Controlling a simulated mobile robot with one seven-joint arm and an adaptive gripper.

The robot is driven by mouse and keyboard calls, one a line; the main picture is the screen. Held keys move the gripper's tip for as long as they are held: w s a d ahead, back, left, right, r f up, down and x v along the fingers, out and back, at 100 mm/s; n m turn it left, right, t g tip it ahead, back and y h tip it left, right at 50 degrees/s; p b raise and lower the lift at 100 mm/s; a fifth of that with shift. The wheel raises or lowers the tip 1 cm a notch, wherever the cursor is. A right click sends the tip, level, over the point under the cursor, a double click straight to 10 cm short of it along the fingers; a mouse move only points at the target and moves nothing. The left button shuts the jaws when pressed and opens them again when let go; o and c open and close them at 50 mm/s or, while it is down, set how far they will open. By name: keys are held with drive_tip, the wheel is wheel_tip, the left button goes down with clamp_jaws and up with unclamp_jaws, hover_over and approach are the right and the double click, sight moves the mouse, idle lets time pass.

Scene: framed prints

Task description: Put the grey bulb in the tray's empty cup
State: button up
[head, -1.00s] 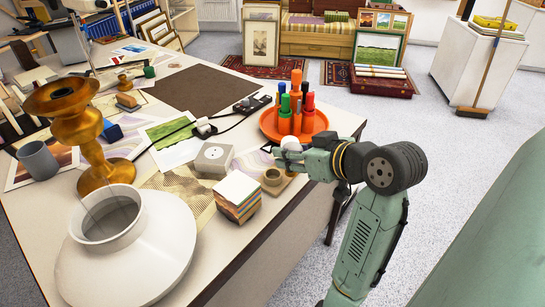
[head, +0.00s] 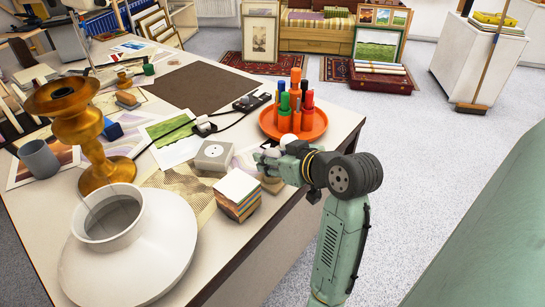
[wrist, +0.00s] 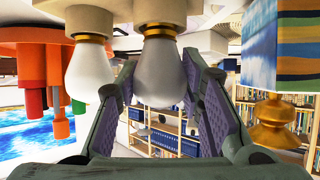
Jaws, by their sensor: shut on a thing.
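The grey bulb (wrist: 160,70) is between the two fingers of my gripper (wrist: 160,105), which is shut on it. The wrist view is upside down, so its gold collar points down, at the rim of a cream cup (wrist: 160,10). I cannot tell how deep it sits. A white bulb (wrist: 90,70) stands in the neighbouring cup. In the head view my gripper (head: 268,160) is over the small wooden tray (head: 273,187), with the grey bulb (head: 272,153) beside the white bulb (head: 288,140). The gripper hides most of the tray.
An orange dish (head: 318,128) with several coloured markers stands just behind the tray. The table's right edge is close to the tray.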

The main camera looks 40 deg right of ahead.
drive_tip(key=o, duration=0.7)
drive_tip(key=shift+f, duration=0.1)
drive_tip(key=shift+r, duration=0.25)
drive_tip(key=v, duration=1.2)
drive_tip(key=shift+f, duration=0.1)
